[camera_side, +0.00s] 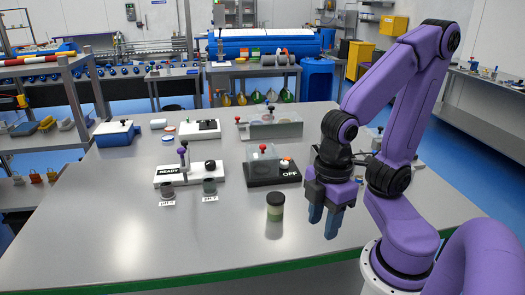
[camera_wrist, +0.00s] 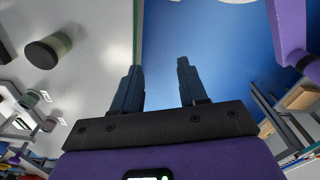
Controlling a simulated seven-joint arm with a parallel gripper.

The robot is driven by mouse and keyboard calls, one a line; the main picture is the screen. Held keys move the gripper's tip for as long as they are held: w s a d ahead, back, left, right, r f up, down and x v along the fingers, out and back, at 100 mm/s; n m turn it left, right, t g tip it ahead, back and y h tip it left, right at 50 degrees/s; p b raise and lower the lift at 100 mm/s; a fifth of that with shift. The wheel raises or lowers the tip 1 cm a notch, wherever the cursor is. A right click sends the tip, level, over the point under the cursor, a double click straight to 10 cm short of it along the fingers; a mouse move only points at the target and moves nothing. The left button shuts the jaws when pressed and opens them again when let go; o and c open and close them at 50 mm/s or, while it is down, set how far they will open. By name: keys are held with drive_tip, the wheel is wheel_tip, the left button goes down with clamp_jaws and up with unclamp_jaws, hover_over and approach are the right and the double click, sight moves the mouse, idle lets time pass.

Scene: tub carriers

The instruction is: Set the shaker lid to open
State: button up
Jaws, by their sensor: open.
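The shaker (camera_side: 275,210) is a small upright jar with a pale green body and a dark lid (camera_side: 275,198). It stands on the grey table left of my gripper. I cannot tell how its lid is set. In the wrist view the shaker (camera_wrist: 62,42) is at the upper left, its dark lid towards the camera. My gripper (camera_side: 323,218) points down, open and empty, to the right of the shaker and apart from it. In the wrist view my gripper (camera_wrist: 158,66) shows both fingers spread, with table edge and blue floor beyond.
Behind the shaker are a white READY board (camera_side: 173,180) and a black OFF base (camera_side: 264,179). Two dark cups (camera_side: 209,186) with labels stand in front of the board. A blue box (camera_side: 115,140) sits at the back left. The front left of the table (camera_side: 120,240) is clear.

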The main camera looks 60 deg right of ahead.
drive_tip(key=shift+o, duration=0.6)
drive_tip(key=w+d+r+m, duration=0.1)
drive_tip(key=w+r+m, duration=0.3)
drive_tip(key=w, duration=0.6)
drive_tip(key=w+d+r+m, duration=0.2)
drive_tip(key=w+r+m, duration=0.25)
drive_tip(key=w, duration=0.65)
wheel_tip(320, 180, up, 6)
drive_tip(key=m, duration=0.9)
hover_over(263, 145)
drive_tip(key=shift+n, duration=0.25)
wheel_tip(263, 145, down, 17)
drive_tip(key=shift+a+r, duration=0.1)
drive_tip(key=shift+a, duration=0.05)
drive_tip(key=shift+c, duration=0.4)
